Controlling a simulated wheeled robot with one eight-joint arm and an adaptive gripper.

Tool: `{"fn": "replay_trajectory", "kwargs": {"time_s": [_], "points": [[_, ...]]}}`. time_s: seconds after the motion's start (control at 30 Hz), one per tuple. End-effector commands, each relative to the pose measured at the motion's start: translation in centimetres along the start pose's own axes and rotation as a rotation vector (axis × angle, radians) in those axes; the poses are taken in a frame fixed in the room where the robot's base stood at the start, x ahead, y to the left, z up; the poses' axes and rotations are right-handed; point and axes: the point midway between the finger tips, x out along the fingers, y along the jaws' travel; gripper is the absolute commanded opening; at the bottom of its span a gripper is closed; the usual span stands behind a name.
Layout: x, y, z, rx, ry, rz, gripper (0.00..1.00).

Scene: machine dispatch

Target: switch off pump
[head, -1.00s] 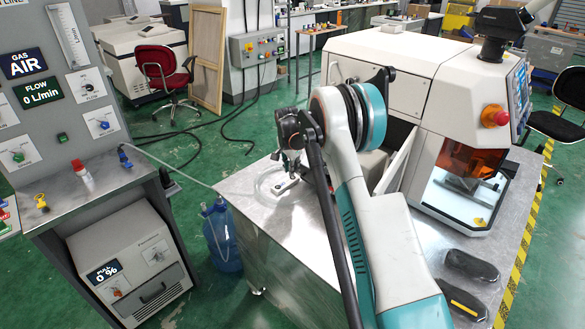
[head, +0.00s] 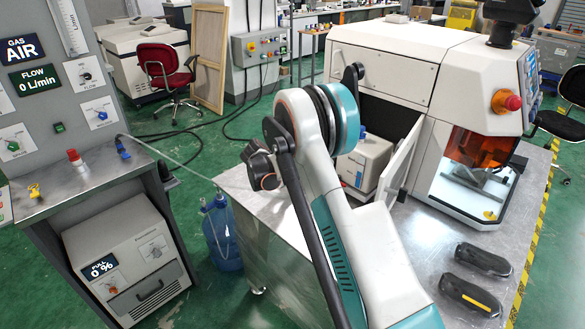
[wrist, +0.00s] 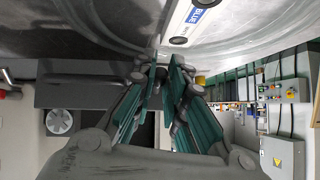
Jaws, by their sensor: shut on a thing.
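No thing in view has a readable pump label. A white unit (head: 128,250) with a FULL 0 % display and small knobs stands low under the left bench. My gripper is hidden behind my arm in the head view. A metal surface with a curved clear rim lies behind the piece.
A grey panel (head: 30,110) with AIR and flow displays and knobs stands at left. A white machine (head: 440,75) with a red button and an open door stands right. A white box (head: 365,163) sits beside the door. Two dark objects (head: 470,296) lie front right. A blue bottle (head: 221,235) stands on the floor.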

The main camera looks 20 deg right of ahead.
Motion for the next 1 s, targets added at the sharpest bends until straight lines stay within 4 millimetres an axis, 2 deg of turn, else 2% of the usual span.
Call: {"fn": "replay_trajectory", "kwargs": {"time_s": [0.5,0.53,0.6,0.63,1.0], "points": [[0.04,-0.04,0.05,-0.003,0.022,-0.003,0.00],[0.04,-0.04,0.05,-0.003,0.022,-0.003,0.15],[0.04,-0.03,0.06,-0.003,0.022,-0.003,0.31],[0.04,-0.03,0.06,-0.003,0.022,-0.003,0.33],[0.01,0.02,-0.05,-0.001,0.011,0.000,0.33]]}}
